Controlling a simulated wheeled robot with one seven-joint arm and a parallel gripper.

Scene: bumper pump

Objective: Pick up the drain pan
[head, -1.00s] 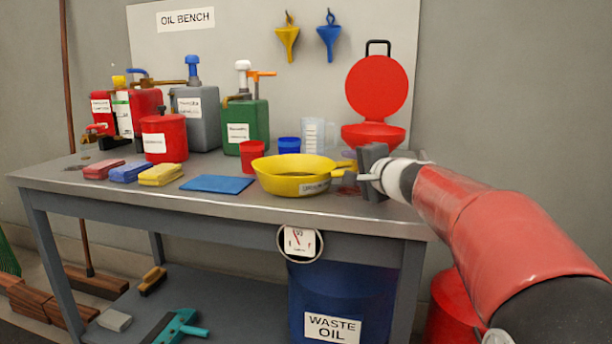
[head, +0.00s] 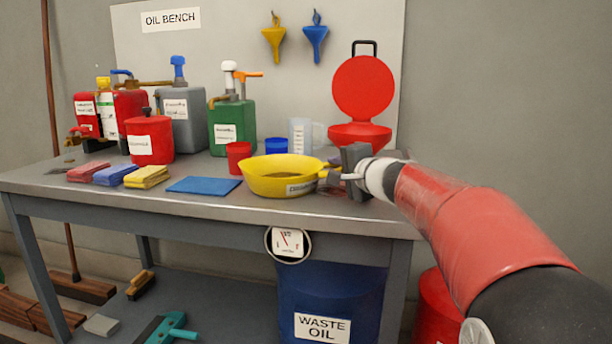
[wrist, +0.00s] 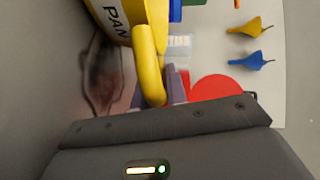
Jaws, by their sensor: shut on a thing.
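The yellow drain pan (head: 283,184) is a shallow round pan with a pale label on its side. It appears level at the front of the bench, and I see no gap under it. My gripper (head: 329,177) is at its right side, shut on the pan's handle. In the wrist view the yellow handle (wrist: 149,62) runs down between the fingers, and part of the pan's wall (wrist: 112,12) shows the letters "PAN".
A red cup (head: 238,158), a blue cup (head: 276,146) and a clear jug (head: 300,135) stand close behind the pan. A red round-lidded thing (head: 360,134) stands behind my gripper. A blue mat (head: 203,185) lies left.

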